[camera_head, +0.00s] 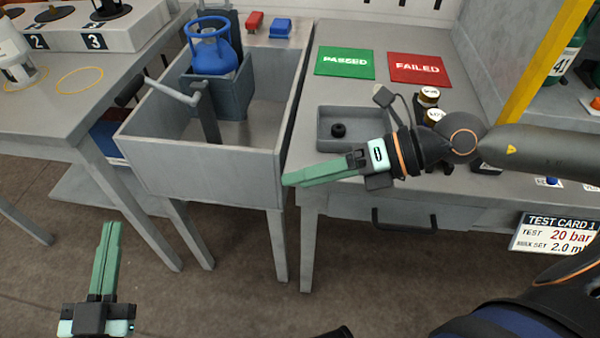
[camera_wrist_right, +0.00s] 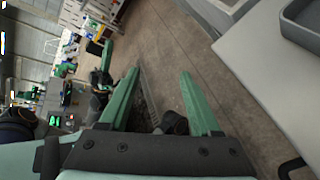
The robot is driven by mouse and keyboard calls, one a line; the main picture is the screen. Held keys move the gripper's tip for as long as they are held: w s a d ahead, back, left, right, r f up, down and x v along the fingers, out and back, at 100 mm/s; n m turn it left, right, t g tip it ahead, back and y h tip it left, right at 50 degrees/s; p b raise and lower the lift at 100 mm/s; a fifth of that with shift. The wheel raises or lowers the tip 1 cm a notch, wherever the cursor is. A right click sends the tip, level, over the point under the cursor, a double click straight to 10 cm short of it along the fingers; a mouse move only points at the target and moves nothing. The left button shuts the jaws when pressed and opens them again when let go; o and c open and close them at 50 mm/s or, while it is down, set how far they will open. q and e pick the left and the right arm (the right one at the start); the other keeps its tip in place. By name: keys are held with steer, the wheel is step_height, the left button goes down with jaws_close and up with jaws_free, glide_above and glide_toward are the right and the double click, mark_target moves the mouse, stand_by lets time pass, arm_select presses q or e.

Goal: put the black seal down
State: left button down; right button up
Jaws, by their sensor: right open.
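The black seal (camera_head: 338,130) is a small dark ring lying in the shallow grey tray (camera_head: 322,114) on the right-hand bench. My right gripper (camera_head: 284,180) is in front of the tray, its green fingers pointing left past the bench edge. In the right wrist view my right gripper (camera_wrist_right: 160,75) has its fingers apart, with no seal between them. The tray's corner (camera_wrist_right: 300,22) shows at the upper right there; the seal does not. My left gripper (camera_head: 112,224) hangs low at the left over the floor, away from the seal. Its finger gap is unclear.
A grey open sink (camera_head: 205,170) with a blue cylinder (camera_head: 211,50) stands left of the bench (camera_head: 300,150). Green PASSED (camera_head: 344,63) and red FAILED (camera_head: 419,68) mats lie behind the tray. Brass-topped fittings (camera_head: 429,97) stand right of the tray, near my right wrist.

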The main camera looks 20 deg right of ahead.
steer(key=a+r+m+t+y, duration=0.4)
steer(key=a+m+t+y, duration=0.15)
steer(key=m, duration=0.75)
steer(key=d+f+m+t+h, duration=0.2)
steer(key=m+t+h, duration=0.2)
steer(key=m, duration=0.5)
steer(key=w+d+f+m+t+h, duration=0.1)
steer(key=d+f+m+t+h, duration=0.1)
steer(key=m+h, duration=0.4)
steer(key=shift+w+f+m+t, duration=0.3)
steer(key=shift+f+m+t, duration=0.55)
steer(key=shift+m+t, duration=0.55)
